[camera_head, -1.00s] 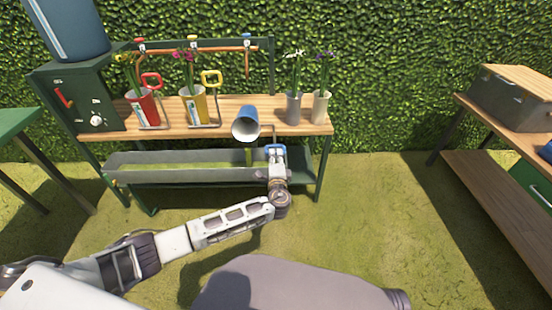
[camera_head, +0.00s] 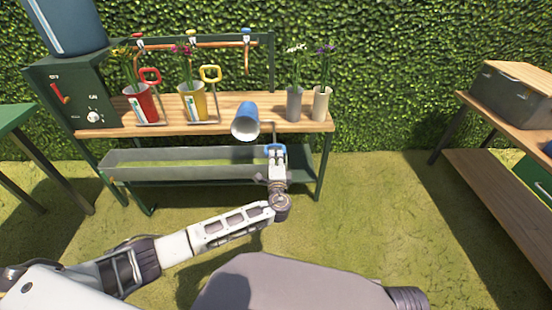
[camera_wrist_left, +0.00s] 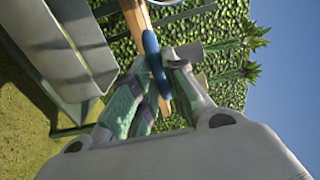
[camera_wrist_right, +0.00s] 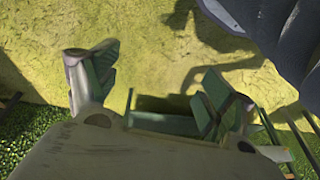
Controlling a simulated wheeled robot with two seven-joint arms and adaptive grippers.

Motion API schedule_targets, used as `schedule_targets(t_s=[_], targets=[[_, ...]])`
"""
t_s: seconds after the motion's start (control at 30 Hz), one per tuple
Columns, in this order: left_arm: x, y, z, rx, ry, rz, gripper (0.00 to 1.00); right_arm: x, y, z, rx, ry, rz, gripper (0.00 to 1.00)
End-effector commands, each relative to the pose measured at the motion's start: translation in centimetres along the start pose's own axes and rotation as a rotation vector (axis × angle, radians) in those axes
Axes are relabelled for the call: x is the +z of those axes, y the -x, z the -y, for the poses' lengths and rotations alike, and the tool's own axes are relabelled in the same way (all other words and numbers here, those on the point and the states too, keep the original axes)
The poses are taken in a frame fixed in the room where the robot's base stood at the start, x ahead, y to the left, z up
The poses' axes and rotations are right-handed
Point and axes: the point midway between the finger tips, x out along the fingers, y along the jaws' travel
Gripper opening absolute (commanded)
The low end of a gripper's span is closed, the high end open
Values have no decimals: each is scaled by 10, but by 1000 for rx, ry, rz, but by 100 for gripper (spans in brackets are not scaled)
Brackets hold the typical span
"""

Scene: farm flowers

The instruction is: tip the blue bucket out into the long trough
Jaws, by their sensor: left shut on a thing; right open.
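The blue bucket (camera_head: 246,117) is tilted in the air in front of the bench, its pale mouth facing down and toward me. It is above the right part of the long grey trough (camera_head: 160,177), which lies along the bench front. My left gripper (camera_head: 276,154) is shut on the bucket's blue handle grip, just right of and below the bucket. The blue grip (camera_wrist_left: 153,55) shows between the fingers in the left wrist view. The bucket's inside looks empty from here. My right gripper (camera_wrist_right: 152,95) is open and empty above the grass.
On the wooden bench (camera_head: 230,128) stand a red bucket (camera_head: 142,103) and a yellow bucket (camera_head: 193,103) with flowers, plus a grey vase (camera_head: 294,106) and a cream vase (camera_head: 321,103). A green dispenser (camera_head: 85,100) stands left. Another table (camera_head: 500,188) stands right, with clear grass between.

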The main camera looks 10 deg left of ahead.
Motion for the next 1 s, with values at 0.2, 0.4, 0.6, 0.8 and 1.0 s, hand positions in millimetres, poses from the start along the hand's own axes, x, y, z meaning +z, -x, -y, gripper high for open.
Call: schedule_targets(t_s=[0.2, 0.4, 0.6, 0.8, 1.0], targets=[[-2, 3, -9, 2, 0, -3, 0, -4, 4, 2, -6, 1, -18, 82], [-2, 4, -14, 3, 0, -4, 0, -2, 2, 4, -12, 3, -24, 82], [-2, 4, -20, 2, 0, -4, 0, -1, 1, 5, -19, 5, -37, 82], [-2, 4, -27, 2, 0, -5, 0, 0, -4, 7, -27, 4, -56, 82], [-2, 5, -36, 3, 0, -5, 0, -3, -14, 10, -41, 1, -87, 82]])
